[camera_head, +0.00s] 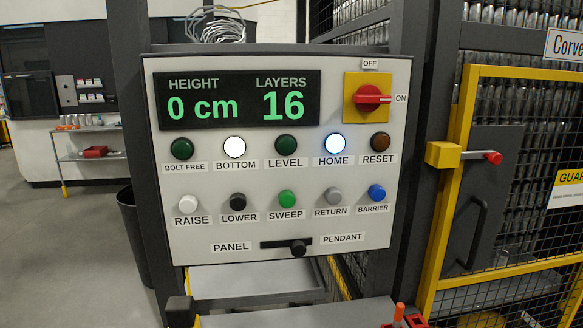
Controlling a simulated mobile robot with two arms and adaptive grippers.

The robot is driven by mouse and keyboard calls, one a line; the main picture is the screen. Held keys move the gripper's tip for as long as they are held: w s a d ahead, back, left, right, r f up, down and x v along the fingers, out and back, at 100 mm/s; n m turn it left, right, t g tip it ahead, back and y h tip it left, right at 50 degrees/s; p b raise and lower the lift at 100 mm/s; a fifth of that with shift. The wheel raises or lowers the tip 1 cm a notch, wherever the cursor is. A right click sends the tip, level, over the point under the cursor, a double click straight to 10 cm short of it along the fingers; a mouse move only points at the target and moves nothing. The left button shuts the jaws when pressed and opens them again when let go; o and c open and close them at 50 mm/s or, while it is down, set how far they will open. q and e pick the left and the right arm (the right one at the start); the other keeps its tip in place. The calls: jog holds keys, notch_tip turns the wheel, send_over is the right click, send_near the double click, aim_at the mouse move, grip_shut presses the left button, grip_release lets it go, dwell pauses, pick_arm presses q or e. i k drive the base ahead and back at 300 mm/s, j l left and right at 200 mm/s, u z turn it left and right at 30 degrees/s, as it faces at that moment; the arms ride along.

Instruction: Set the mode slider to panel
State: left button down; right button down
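The mode slider is a black knob (298,249) in a short horizontal dark slot (272,244) low on the control panel (215,221). The knob sits at the right part of the slot, beside the PENDANT label (342,238). The PANEL label (231,247) is left of the slot. Neither of my grippers shows in the head view.
Above the slider are two rows of lamps and buttons, a display (240,99) reading 0 cm and 16 layers, and a red rotary switch (369,96). A yellow-framed guard door (456,150) stands right. A grey surface (300,314) lies below the panel.

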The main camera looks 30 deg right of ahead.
aim_at(298, 249)
jog(key=k+l+z, duration=0.1)
jog(key=z, duration=0.7)
